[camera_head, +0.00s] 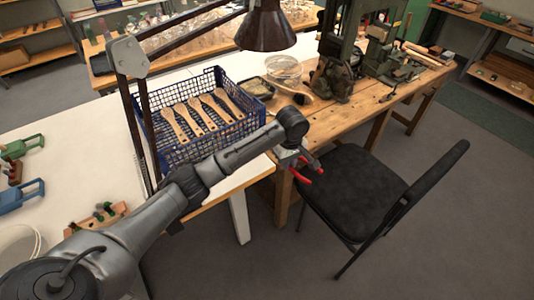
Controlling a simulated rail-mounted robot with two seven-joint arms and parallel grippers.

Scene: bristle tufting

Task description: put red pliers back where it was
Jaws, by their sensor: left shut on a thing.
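The red pliers (303,178) show as red handles below the end of my left arm, in the middle of the camera_head view. My left gripper (290,157) is shut on them, and the pliers hang with the handles toward the lower right. The pliers are in front of the wooden workbench's edge, close to the black chair in the picture. The pliers' head and the fingertips are small and partly hidden. My right gripper is not in view.
A blue crate (203,85) with several wooden brush bodies stands on the white table (75,140). A dark lamp (265,28) hangs above. The wooden workbench (330,115) carries a green machine (340,60) and a clear bowl (284,70). A black chair (360,190) stands before it.

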